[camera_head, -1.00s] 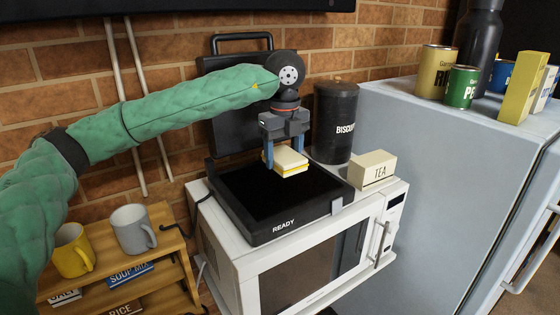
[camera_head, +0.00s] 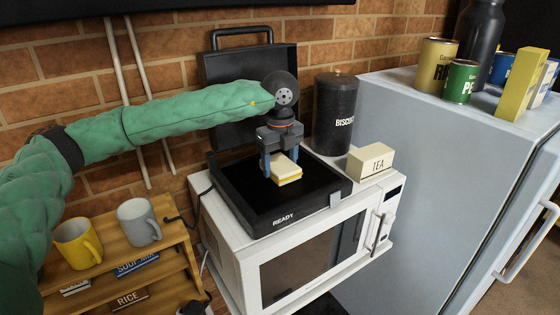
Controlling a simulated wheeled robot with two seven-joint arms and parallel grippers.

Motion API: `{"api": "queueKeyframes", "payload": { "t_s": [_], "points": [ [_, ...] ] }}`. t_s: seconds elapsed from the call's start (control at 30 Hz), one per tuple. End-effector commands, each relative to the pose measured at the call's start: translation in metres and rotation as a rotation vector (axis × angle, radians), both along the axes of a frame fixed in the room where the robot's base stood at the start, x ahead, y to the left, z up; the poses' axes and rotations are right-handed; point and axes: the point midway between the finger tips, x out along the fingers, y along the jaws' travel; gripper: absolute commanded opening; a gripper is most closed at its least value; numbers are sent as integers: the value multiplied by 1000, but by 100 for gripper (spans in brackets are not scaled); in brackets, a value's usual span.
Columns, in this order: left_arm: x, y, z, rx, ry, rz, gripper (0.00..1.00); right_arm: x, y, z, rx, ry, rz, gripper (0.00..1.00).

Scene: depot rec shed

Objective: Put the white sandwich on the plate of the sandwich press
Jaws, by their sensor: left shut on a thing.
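The white sandwich (camera_head: 284,170) has pale bread with a yellow filling. My left gripper (camera_head: 281,168) is shut on it, with a blue finger at its left side. The sandwich is over the black plate of the sandwich press (camera_head: 311,199); I cannot tell whether it touches the plate. The press stands open, its lid raised at the back, with READY written on its front edge. My right gripper is not in view.
The press sits on a white microwave (camera_head: 250,268). A black biscuit tin (camera_head: 335,118) and a cream TEA box (camera_head: 370,161) stand to its right. The shelf at the left holds a yellow mug (camera_head: 76,244) and a grey mug (camera_head: 138,222). A fridge (camera_head: 430,170) is at the right.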

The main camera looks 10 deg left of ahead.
Motion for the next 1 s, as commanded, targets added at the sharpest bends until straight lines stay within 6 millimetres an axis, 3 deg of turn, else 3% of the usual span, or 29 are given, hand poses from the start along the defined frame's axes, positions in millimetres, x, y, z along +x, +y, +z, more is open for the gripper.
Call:
{"api": "queueKeyframes", "payload": {
  "t_s": [0.3, 0.33, 0.43, 0.87, 0.93, 1.0],
  "points": [
    [0, 0, -2, 0, 0, 0, 51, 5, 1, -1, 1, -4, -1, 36],
    [0, 0, -2, 0, 0, 0, 67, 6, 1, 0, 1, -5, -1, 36],
    [0, 0, -2, 0, 0, 0, 85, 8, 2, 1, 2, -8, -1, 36],
    [0, 0, 2, 0, 0, 0, 85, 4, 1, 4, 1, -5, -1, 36],
    [0, 0, 3, 0, -1, 1, 85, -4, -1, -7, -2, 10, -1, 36],
    [1, 0, 9, -1, -1, 1, 85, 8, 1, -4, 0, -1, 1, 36]
  ]
}}
